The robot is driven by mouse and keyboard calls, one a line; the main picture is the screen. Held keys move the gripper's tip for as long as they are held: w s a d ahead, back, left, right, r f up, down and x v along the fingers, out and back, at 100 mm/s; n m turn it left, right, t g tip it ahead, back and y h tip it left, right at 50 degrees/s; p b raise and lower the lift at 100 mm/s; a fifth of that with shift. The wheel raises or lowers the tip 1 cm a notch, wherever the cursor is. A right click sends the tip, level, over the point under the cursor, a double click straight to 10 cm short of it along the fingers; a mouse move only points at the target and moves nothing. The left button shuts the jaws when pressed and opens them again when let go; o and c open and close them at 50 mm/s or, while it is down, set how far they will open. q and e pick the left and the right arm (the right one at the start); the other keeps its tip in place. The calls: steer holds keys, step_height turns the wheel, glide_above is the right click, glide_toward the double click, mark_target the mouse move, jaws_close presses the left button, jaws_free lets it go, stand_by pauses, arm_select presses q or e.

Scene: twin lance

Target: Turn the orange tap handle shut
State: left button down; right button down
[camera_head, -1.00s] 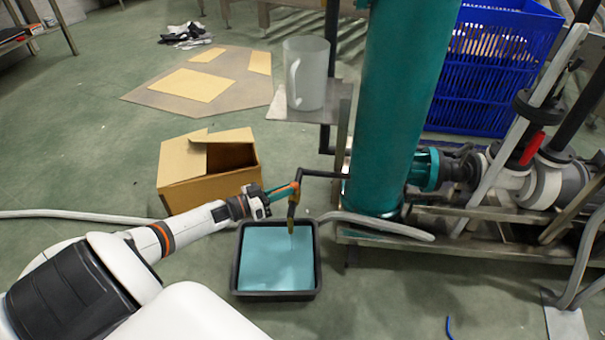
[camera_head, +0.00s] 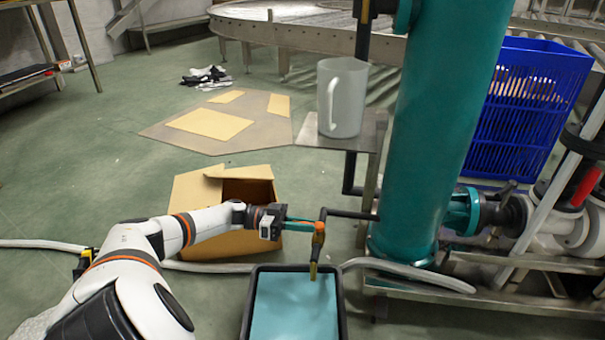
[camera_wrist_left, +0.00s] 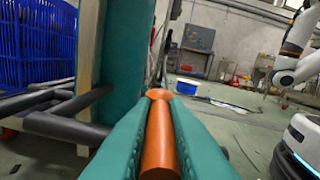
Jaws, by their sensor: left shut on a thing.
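The orange tap handle (camera_head: 319,230) sits on top of a brass tap (camera_head: 313,268) at the end of a dark pipe (camera_head: 350,214). The tap's spout points down over a black tray (camera_head: 248,315) holding blue-green water (camera_head: 295,308). I cannot tell whether water runs from the spout. My left gripper (camera_head: 303,222) reaches in from the left, its teal fingers at the handle. In the left wrist view the orange handle (camera_wrist_left: 160,142) lies lengthwise between the two teal fingers, which are shut on it. My right gripper does not show.
A thick teal column (camera_head: 440,130) stands right of the tap. An open cardboard box (camera_head: 200,195) is behind my left forearm. A clear jug (camera_head: 342,100) stands on a metal shelf (camera_head: 320,138) behind the tap. A grey hose (camera_head: 410,275) passes behind the tray. A blue crate (camera_head: 525,110) is further right.

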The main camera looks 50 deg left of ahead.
arm_select(q)
steer(key=shift+w+d+r, duration=0.2)
steer(key=shift+w+d, duration=0.1)
steer(key=c, duration=1.5)
jaws_free()
steer(key=shift+o, duration=0.3)
steer(key=shift+w+d+f, duration=0.1)
steer(key=shift+w+d, duration=0.15)
steer(key=shift+s+a, duration=0.35)
steer(key=shift+a, duration=0.15)
steer(key=v, duration=1)
steer(key=shift+s+a, duration=0.15)
steer(key=shift+a, duration=0.25)
